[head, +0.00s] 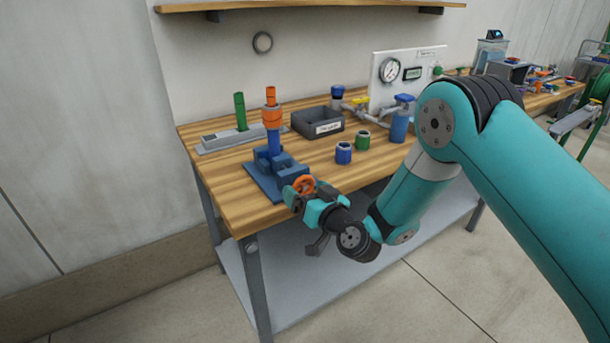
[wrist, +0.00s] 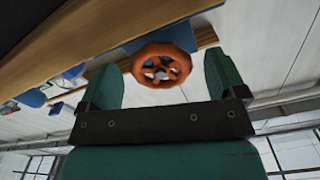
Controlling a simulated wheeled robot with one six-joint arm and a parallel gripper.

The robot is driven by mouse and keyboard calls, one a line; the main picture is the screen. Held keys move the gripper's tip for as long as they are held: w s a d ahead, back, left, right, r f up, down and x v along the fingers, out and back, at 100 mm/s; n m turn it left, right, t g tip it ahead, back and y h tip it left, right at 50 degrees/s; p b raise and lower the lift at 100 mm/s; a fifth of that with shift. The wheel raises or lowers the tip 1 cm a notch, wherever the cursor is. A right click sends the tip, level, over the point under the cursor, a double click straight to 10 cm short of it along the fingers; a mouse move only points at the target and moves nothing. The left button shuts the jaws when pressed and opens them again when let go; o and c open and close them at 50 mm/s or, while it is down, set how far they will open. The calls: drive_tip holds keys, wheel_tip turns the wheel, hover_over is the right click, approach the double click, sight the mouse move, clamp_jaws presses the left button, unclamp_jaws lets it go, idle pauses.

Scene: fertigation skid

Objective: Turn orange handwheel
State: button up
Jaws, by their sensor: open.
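The orange handwheel (head: 304,184) is on the front of a blue vise-like fixture (head: 262,187) near the front left of the wooden bench. It faces outward toward my gripper. Gaps show between the wheel and both fingers, so I see no clear contact. In the head view, my gripper covers part of the wheel's lower edge.
A blue and orange upright piece (head: 272,118) stands in the fixture. A grey bin (head: 318,123), a blue cup (head: 343,153) and a green cup (head: 362,140) stand to the right. A green post (head: 240,111) stands behind left. The wooden bench top (head: 225,185) is clear at front left.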

drive_tip(key=shift+w+a+p, duration=0.25)
drive_tip(key=shift+w+p, duration=0.1)
drive_tip(key=shift+p, duration=0.2)
drive_tip(key=c, duration=0.9)
